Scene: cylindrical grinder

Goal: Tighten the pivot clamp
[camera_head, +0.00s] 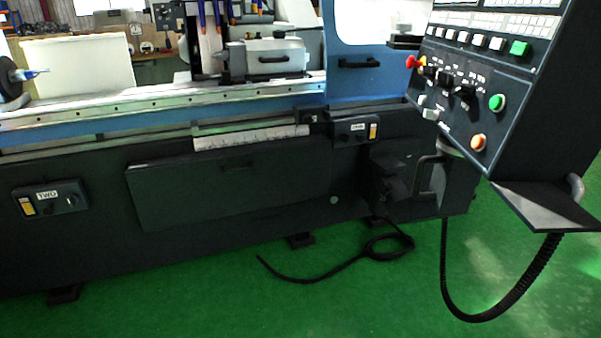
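The cylindrical grinder (235,190) fills the left and middle of the head view, with a dark base and a blue and silver table. I cannot tell for sure which part is the pivot clamp. A pale graduated strip (250,137) runs along the table's front, with a small dark block (312,116) at its right end. A grey tailstock-like unit (265,58) with a dark handle stands on the table. A pointed centre (30,74) sticks out at the far left. Neither of my grippers is in view.
A tilted control panel (465,85) with coloured buttons hangs at the right, with a black hose (480,318) looping below it. A black cable (320,277) lies on the green floor (380,305). A small control box (50,199) sits on the base's left. The front floor is otherwise clear.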

